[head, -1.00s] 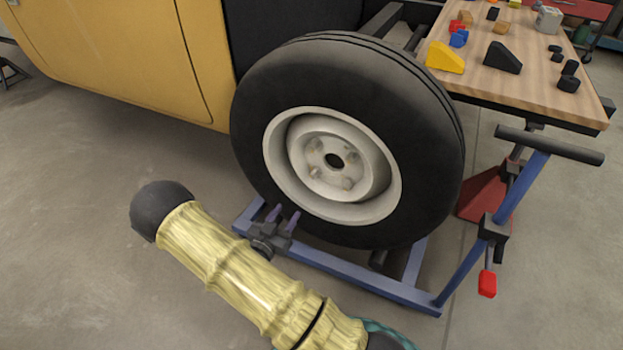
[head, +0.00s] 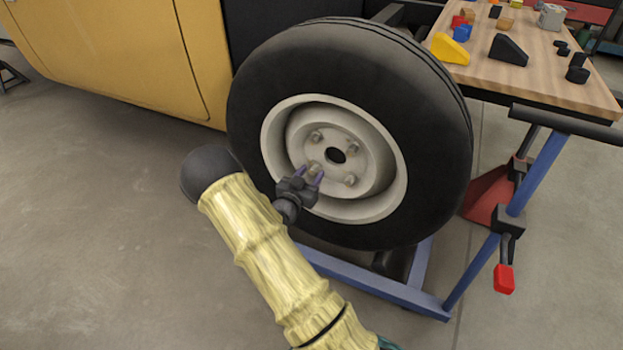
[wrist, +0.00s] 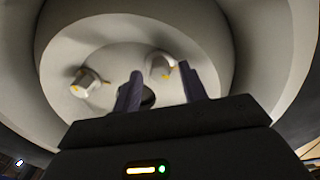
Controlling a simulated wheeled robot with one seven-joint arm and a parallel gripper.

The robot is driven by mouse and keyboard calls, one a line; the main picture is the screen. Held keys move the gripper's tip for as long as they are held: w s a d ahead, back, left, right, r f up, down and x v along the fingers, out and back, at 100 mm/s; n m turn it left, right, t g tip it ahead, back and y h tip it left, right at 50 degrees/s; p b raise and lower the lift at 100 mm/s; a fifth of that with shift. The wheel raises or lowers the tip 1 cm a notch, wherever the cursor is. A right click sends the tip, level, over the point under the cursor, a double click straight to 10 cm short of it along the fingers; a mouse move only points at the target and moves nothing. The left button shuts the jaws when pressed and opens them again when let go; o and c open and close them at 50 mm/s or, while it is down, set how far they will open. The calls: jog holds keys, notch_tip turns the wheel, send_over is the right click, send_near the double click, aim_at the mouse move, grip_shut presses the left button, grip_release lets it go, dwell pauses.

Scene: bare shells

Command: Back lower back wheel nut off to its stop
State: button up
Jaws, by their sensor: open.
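The wheel (head: 250,110) has a pale rim with a dark hub hole (head: 336,155) and several nuts around it. The lower-left nut (head: 314,168) is right by my gripper's fingertips in the head view; the lower-right nut (head: 350,180) stands clear of them. The pictures do not settle which side is the back. My gripper (head: 313,176) is open and points at the wheel's hub, with nothing visibly held. In the wrist view, one nut (wrist: 160,66) appears between the fingers' lines and another nut (wrist: 88,83) to the left. Contact cannot be told.
A blue wheel dolly (head: 375,285) lies under the tyre, with its upright handle (head: 535,170) at the right. A wooden bench (head: 560,85) with small blocks stands behind right. The yellow vehicle body (head: 110,60) is at left.

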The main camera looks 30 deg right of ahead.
jog(key=shift+w+d, duration=0.35)
jog(key=shift+d, duration=0.15)
jog(key=shift+c, duration=0.2)
grip_shut()
